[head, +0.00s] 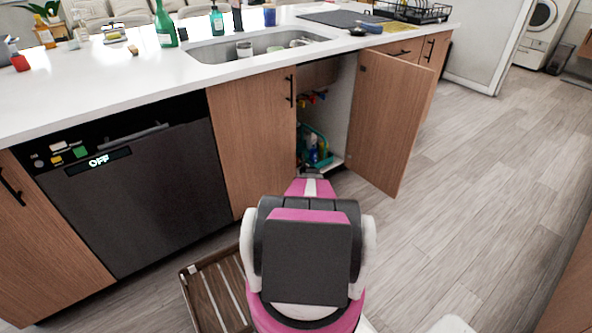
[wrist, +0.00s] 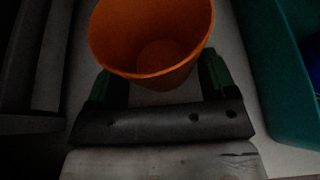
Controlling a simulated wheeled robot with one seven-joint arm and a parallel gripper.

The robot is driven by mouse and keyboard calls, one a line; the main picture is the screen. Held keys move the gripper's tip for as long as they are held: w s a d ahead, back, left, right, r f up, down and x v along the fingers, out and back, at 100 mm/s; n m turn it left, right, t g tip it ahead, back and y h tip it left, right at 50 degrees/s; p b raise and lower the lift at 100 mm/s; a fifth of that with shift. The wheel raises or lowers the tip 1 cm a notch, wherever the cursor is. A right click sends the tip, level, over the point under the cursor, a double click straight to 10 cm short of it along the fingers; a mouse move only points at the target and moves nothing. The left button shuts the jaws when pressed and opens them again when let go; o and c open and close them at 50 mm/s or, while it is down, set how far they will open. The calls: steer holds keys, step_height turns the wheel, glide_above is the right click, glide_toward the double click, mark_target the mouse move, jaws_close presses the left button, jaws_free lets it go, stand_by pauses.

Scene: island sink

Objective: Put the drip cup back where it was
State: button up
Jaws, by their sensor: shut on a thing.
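The drip cup is an orange, round, empty cup (wrist: 150,65) at the top middle of the wrist view, with its open mouth facing up. My gripper (wrist: 158,85) is shut on the cup, one dark green finger on each side of it. In the head view my arm reaches into the open cabinet (head: 335,110) under the sink; the gripper and cup cannot be made out there. Whether the cup touches the cabinet floor (wrist: 245,105) cannot be told.
A teal caddy (wrist: 280,70) with bottles stands right of the cup; it also shows in the head view (head: 322,150). The cabinet door (head: 390,120) stands open at the right. A wooden crate (head: 215,290) is on the floor beside my base. The floor at right is clear.

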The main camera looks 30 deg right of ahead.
steer(key=shift+f, duration=0.15)
steer(key=o, duration=0.8)
steer(key=shift+o, duration=0.2)
steer(key=shift+s+r, duration=0.25)
steer(key=shift+r, duration=0.05)
steer(key=v, duration=1.1)
steer(key=shift+s, duration=0.25)
